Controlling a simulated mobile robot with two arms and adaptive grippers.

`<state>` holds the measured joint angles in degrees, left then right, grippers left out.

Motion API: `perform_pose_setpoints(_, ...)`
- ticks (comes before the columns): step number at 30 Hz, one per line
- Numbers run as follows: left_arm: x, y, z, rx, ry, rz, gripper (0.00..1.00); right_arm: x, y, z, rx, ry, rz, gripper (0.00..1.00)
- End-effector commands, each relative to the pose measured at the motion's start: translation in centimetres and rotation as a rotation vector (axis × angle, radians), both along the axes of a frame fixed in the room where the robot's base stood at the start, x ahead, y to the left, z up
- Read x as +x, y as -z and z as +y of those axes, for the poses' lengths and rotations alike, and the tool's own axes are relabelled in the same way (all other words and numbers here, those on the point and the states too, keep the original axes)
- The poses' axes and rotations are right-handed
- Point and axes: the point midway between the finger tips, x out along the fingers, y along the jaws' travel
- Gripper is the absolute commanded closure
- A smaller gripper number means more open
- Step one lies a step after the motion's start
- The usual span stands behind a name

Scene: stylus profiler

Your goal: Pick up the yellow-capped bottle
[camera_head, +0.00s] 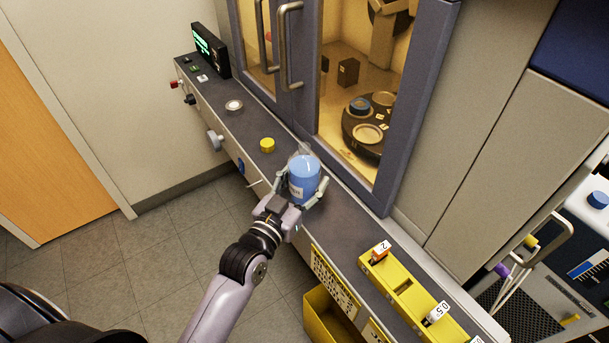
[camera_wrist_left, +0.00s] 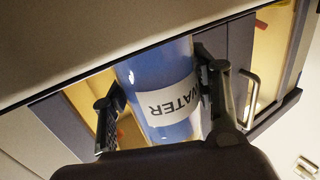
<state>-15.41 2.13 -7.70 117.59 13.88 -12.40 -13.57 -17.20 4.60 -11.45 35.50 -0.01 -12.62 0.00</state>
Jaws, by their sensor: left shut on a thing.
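A clear bottle (camera_head: 304,178) with blue liquid and a white label stands out at the middle of the head view. In the left wrist view the bottle (camera_wrist_left: 166,82) shows the word WATER on its label. My left gripper (camera_head: 306,194) is shut on it, with one finger on each side of its body. No yellow cap shows on the bottle. A small round yellow piece (camera_head: 267,145), which looks like a cap, sits on the grey ledge left of the bottle. My right gripper is not in view.
The grey ledge (camera_head: 340,222) runs along a cabinet with glass doors and metal handles (camera_head: 290,45). A yellow rack (camera_head: 405,290) with numbered tags is at the ledge's lower right. A small display (camera_head: 210,48) stands at its far left end. A yellow bin (camera_head: 328,318) is below.

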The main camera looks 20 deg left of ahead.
Motion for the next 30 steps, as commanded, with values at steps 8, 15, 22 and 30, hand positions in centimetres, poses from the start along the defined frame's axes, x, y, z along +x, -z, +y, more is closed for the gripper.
perform_pose_setpoints(8, 0.0, 0.0, 0.0, 0.000, 0.000, 0.000, 0.77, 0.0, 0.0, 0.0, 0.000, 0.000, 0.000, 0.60)
perform_pose_setpoints(15, 0.0, 0.0, 0.0, 0.000, 0.000, 0.000, 0.93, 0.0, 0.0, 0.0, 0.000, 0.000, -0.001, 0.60)
perform_pose_setpoints(22, 0.0, -0.3, 0.0, -0.001, -0.001, -0.007, 0.99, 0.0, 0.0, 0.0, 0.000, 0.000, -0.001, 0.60)
perform_pose_setpoints(30, 0.1, -1.2, 0.0, -0.002, -0.001, -0.010, 0.99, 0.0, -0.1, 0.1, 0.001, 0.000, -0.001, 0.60)
